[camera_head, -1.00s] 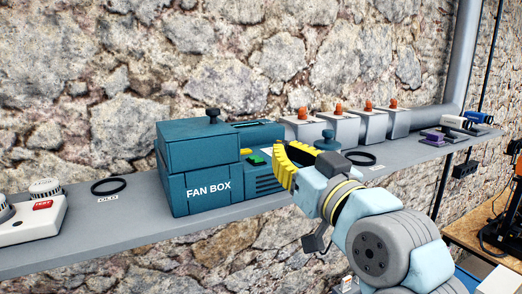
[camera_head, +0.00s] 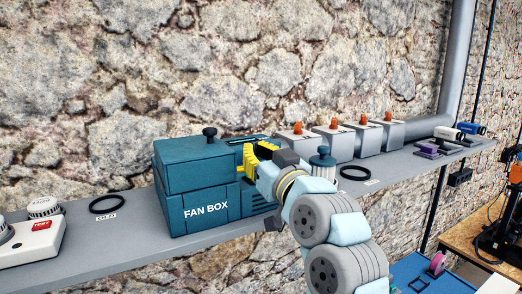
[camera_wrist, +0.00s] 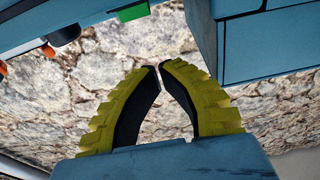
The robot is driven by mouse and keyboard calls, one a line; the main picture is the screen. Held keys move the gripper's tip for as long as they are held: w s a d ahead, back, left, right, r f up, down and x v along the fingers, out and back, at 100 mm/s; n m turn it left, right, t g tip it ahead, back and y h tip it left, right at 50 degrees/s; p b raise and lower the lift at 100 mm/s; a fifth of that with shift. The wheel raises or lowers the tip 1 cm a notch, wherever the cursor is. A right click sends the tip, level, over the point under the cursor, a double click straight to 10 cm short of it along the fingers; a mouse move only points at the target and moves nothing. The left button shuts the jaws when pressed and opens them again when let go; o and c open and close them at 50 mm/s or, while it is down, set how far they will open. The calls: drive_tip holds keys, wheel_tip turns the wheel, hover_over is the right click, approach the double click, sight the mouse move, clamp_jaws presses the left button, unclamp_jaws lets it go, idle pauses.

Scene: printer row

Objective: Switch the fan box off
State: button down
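The fan box (camera_head: 207,195) is a dark teal case lettered FAN BOX, standing on the grey shelf. A black knob (camera_head: 209,134) tops its taller left part. My gripper (camera_head: 250,160), with yellow ridged fingers, is in front of the lower right part and hides the green switch in the head view. In the wrist view, the green switch (camera_wrist: 132,12) shows at the top edge, beyond and slightly left of my fingertips (camera_wrist: 160,66). The fingertips are together with nothing between them. The fan box's taller part (camera_wrist: 270,45) is at upper right. Contact with the switch cannot be seen.
Several grey boxes with orange tops (camera_head: 335,140) stand right of the fan box. A teal canister (camera_head: 322,162) and a black ring (camera_head: 355,173) are near my arm. A white unit with a red label (camera_head: 30,240) and another ring (camera_head: 106,204) lie to the left.

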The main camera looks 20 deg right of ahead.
drive_tip(key=shift+s+f+p, duration=0.2)
drive_tip(key=shift+f+p, duration=0.05)
drive_tip(key=shift+f, duration=0.65)
drive_tip(key=shift+s+f+p, duration=0.15)
drive_tip(key=shift+f+p, duration=0.05)
drive_tip(key=shift+f, duration=0.65)
drive_tip(key=shift+f, duration=0.2)
drive_tip(key=shift+f+t+b, duration=0.3)
drive_tip(key=shift+f+b, duration=0.2)
drive_tip(key=shift+b, duration=0.7)
drive_tip(key=t+b, duration=0.1)
drive_tip(key=b, duration=0.1)
drive_tip(key=t+b, duration=0.1)
drive_tip(key=b, duration=0.1)
drive_tip(key=shift+s+f+b, duration=0.25)
drive_tip(key=shift+f+b, duration=0.15)
drive_tip(key=shift+r, duration=0.4)
